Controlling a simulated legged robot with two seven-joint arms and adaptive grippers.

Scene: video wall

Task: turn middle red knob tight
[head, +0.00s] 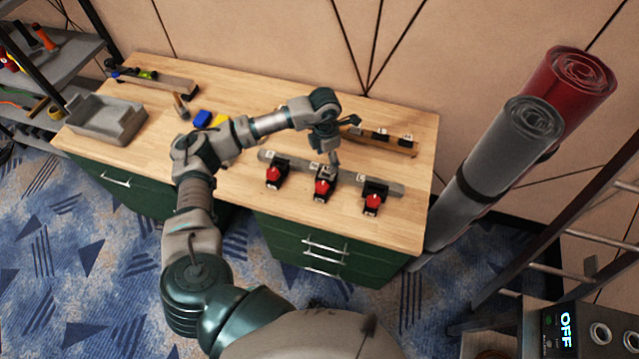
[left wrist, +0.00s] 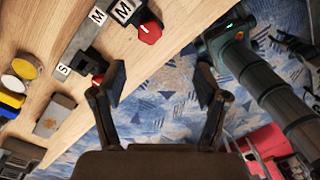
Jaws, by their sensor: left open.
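Three red knobs on black mounts sit along a grey bar (head: 345,176) near the table's front edge. The middle red knob (head: 321,187) lies between the left red knob (head: 273,174) and the right red knob (head: 372,202). My left gripper (head: 334,160) is just behind and above the middle knob, apart from it as far as I can tell. In the left wrist view, the open left gripper (left wrist: 161,85) has nothing between its fingers. A red knob beside the M labels (left wrist: 149,32) is above the fingers; another by the S label is partly hidden by a finger. My right gripper is out of view.
Behind the bar, a wooden rack (head: 380,141) holds dark parts. Rolled mats (head: 500,150) stand at the right, beside a ladder.

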